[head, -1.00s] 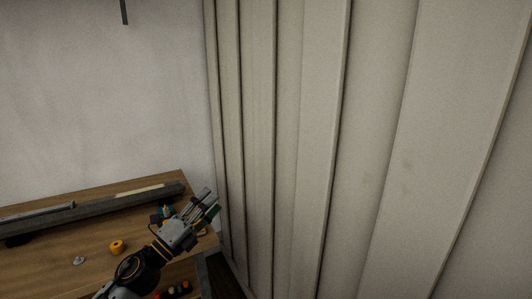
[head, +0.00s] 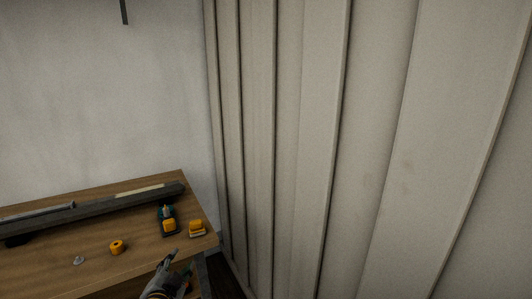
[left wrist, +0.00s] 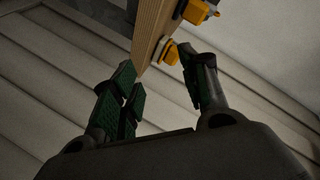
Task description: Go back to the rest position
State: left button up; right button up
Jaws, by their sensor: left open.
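My left gripper (head: 179,265) is low in the head view, in front of the workbench's near edge. In the left wrist view its green-padded fingers (left wrist: 160,84) are apart with nothing between them. The wooden workbench (head: 60,255) fills the lower left of the head view, and its edge (left wrist: 154,30) shows beyond the fingers in the left wrist view. My right gripper is not in view.
On the bench are a long dark beam (head: 100,208), a teal and yellow tool (head: 168,222), a small yellow item (head: 197,228), a yellow roll (head: 117,247) and a small grey piece (head: 79,261). A ribbed pale wall (head: 300,150) stands to the right.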

pick_arm(q)
jog(key=s+d+f+n+g+h, duration=0.1)
jog(key=s+d+f+n+g, duration=0.15)
jog(key=s+f+g, duration=0.65)
jog(key=s+d+f+n+g+h, duration=0.15)
jog(key=s+f+n, duration=0.4)
jog(key=s, duration=0.85)
notch_tip(320, 180, down, 32)
jog(key=a+f+m+g+y, duration=0.1)
jog(key=a+m+g, duration=0.1)
jog(key=a, duration=0.1)
jog(key=s+a+f, duration=0.4)
jog(key=s+f, duration=0.5)
jog(key=s, duration=0.2)
jog(key=s+a+f+g+p, duration=0.1)
jog(key=s+a+f, duration=0.3)
jog(key=s+f, duration=0.6)
jog(key=shift+s+f+y, duration=0.25)
jog(key=shift+s+y, duration=0.1)
jog(key=shift+s, duration=0.15)
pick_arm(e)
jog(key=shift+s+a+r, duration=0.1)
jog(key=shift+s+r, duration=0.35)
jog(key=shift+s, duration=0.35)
